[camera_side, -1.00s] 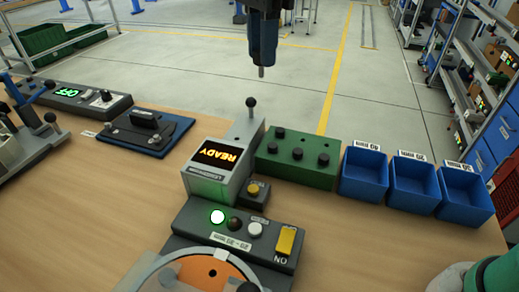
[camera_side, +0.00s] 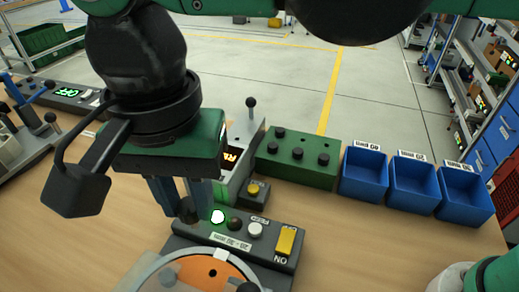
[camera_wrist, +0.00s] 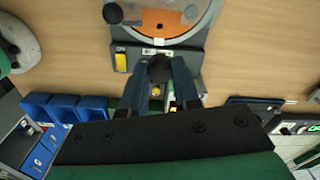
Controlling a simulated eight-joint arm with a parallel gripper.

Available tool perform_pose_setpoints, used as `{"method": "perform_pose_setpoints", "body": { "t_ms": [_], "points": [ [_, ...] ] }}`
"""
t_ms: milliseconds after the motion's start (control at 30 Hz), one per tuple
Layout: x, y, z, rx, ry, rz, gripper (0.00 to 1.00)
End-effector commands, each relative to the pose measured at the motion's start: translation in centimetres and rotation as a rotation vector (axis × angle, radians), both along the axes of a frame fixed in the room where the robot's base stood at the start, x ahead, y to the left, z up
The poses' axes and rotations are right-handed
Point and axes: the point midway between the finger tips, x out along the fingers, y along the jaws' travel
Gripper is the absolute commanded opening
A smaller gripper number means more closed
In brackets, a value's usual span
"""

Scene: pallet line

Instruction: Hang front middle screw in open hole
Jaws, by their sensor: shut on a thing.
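My gripper (camera_side: 188,205) is low over the left end of the grey control box (camera_side: 250,258), in front of the READY unit. Its fingers are closed around a dark round-headed piece, likely a screw, which shows between the fingertips in the wrist view (camera_wrist: 160,70). The piece's lower part is hidden. The green block (camera_side: 325,178) stands to the right, apart from the gripper, with several black screw heads on top, including a front middle one (camera_side: 297,153). A small dark open spot shows at its back right. I cannot tell how deep it is.
An orange disc (camera_side: 205,275) with a small dark hole lies under a clear ring in front. Three blue bins (camera_side: 363,178) stand right of the green block. The READY unit (camera_side: 240,165) with its upright lever is close behind the gripper. Bare table lies at front right.

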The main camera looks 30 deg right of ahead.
Motion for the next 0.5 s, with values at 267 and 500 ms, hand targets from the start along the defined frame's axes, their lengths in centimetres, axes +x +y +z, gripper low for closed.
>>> {"method": "perform_pose_setpoints", "body": {
  "t_ms": [267, 500],
  "points": [
    [0.0, 0.0, -6.3, 0.000, 0.000, -0.002, 0.00],
    [0.0, 0.0, -8.6, 0.000, 0.000, -0.002, 0.00]
  ]
}}
